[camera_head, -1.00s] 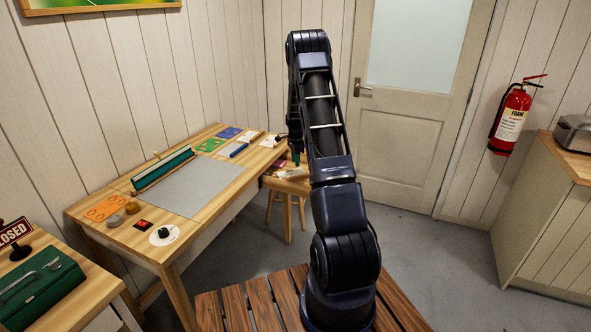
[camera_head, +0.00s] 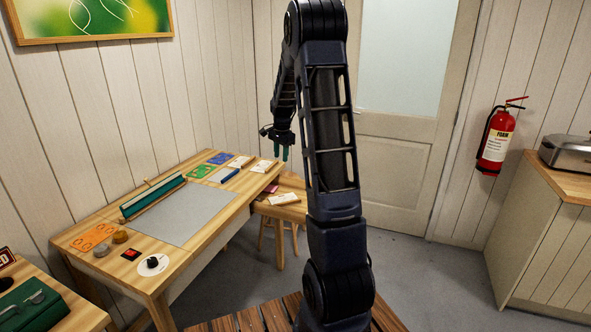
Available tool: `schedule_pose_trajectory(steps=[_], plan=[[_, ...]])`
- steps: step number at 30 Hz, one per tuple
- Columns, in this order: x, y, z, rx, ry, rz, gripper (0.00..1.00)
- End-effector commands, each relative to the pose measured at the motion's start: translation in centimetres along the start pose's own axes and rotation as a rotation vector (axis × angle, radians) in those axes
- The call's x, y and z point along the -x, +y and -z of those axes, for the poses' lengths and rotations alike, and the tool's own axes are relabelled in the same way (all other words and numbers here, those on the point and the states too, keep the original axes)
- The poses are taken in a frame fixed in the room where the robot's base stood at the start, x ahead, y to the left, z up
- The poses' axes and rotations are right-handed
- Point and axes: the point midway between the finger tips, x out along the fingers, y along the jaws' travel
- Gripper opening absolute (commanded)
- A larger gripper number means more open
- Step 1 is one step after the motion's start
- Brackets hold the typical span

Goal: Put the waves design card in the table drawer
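Several flat design cards lie on the wooden table: an orange card (camera_head: 92,237) at the near left, and a green card (camera_head: 200,171) and a blue card (camera_head: 219,158) at the far end. Their patterns are too small to tell which shows waves. My gripper (camera_head: 281,154) hangs in the air near the table's far right end, above the stool, with its teal fingertips pointing down. The fingertips look apart, with nothing visible between them. The table drawer cannot be made out clearly; my arm hides part of that area.
A wooden stool (camera_head: 283,211) with a small book (camera_head: 284,198) stands by the table's right side. A green roller tool (camera_head: 153,197), grey mat (camera_head: 186,213) and blue marker (camera_head: 230,175) lie on the table (camera_head: 200,253). A fire extinguisher (camera_head: 496,143) hangs at right.

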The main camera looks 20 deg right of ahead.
Motion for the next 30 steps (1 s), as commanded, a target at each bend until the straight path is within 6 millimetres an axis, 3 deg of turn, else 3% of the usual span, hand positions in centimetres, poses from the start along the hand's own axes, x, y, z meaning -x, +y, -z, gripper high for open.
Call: schedule_pose_trajectory(steps=[3,12,21,30], plan=[[3.6,1.8,-2.3,0.090,0.012,0.025,0.35],[10.6,7.0,-7.9,0.321,0.045,0.074,0.35],[15.4,13.3,-13.5,0.555,0.092,0.113,0.35],[18.0,20.1,-18.7,0.785,0.151,0.141,0.35]])
